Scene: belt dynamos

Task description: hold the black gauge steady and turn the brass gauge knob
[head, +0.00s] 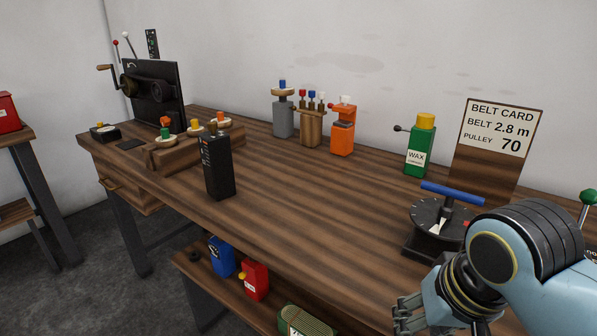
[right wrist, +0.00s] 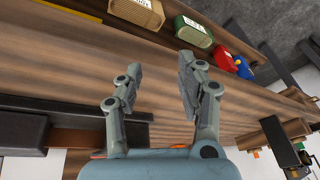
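The black gauge (head: 219,168) is a tall black box standing upright on the wooden bench, left of centre in the head view. Pale marks run down its left face. A small dark brownish piece on its top may be the brass knob; it is too small to be sure. A black upright shape (right wrist: 279,142) at the lower right of the right wrist view looks like the same gauge. My right gripper (head: 402,312) is low at the bench's front edge, well to the right of the gauge. In the right wrist view (right wrist: 162,70) its fingers are apart and empty. My left gripper is out of view.
A dial with a blue handle (head: 452,194) stands near my right arm, before the belt card (head: 498,130). A wooden rack (head: 190,150) lies behind the gauge. A lower shelf (head: 236,300) holds cans. The bench (head: 320,200) right of the gauge is clear.

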